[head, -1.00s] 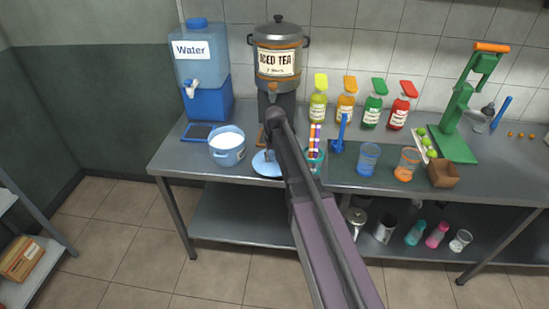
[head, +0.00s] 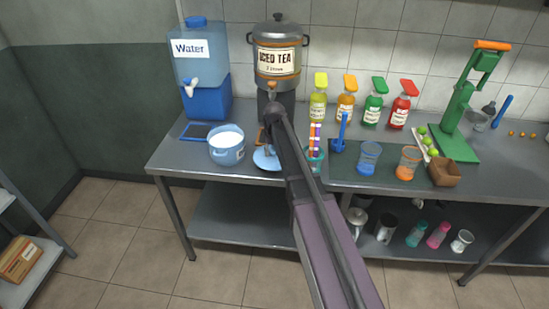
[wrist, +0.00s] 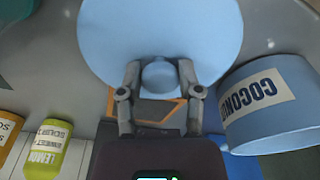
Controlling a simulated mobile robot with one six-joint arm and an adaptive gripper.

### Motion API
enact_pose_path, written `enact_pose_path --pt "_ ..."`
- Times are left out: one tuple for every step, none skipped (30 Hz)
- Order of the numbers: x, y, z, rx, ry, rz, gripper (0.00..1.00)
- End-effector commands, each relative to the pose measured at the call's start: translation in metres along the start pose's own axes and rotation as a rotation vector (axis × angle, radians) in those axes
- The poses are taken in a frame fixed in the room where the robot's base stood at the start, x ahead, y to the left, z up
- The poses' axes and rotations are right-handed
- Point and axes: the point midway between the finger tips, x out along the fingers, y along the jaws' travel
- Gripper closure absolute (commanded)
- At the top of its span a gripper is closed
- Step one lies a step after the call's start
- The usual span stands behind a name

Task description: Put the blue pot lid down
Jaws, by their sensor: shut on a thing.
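The blue pot lid (head: 265,160) is a light blue disc at the front of the steel counter, right of the blue pot (head: 227,150). In the wrist view the lid (wrist: 160,25) is seen from its knob side. My gripper (wrist: 158,72) is shut on the lid's round knob, one finger on each side. In the head view my gripper (head: 269,150) is small and partly hidden by my arm. I cannot tell whether the lid's rim touches the counter. The pot is open with white contents; its coconut label shows in the wrist view (wrist: 265,105).
A water dispenser (head: 203,75) and an iced tea urn (head: 277,60) stand behind. A cup of coloured straws (head: 315,155) stands close to the right of my arm. Syrup bottles (head: 345,100), glasses (head: 368,158) and a green press (head: 460,125) are further right.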

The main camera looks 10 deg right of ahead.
Motion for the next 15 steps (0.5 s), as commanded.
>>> enact_pose_path --pt "0.009 0.0 0.001 0.0 0.0 0.0 1.0" --pt "0.011 0.0 0.001 0.0 0.0 0.0 1.0" --pt "0.014 0.0 0.002 0.0 0.0 0.0 1.0" --pt "0.016 0.0 0.002 0.0 0.0 0.0 1.0" --pt "0.018 0.0 0.002 0.0 0.0 0.0 1.0" --pt "0.02 0.0 0.002 0.0 0.0 0.0 1.0" --pt "0.021 0.0 0.003 0.0 0.0 0.0 1.0" --pt "0.022 0.0 0.003 0.0 0.0 0.0 1.0" --pt "0.023 0.0 0.003 0.0 0.0 0.0 1.0" --pt "0.023 0.0 0.003 0.0 0.0 0.0 1.0" --pt "0.023 0.0 0.003 0.0 0.0 0.0 1.0" --pt "0.023 0.0 0.003 0.0 0.0 0.0 1.0" --pt "0.023 0.0 0.003 0.0 0.0 0.0 1.0" --pt "0.023 0.0 0.003 0.0 0.0 0.0 1.0" --pt "0.022 -0.001 0.003 -0.001 0.0 0.0 1.0"
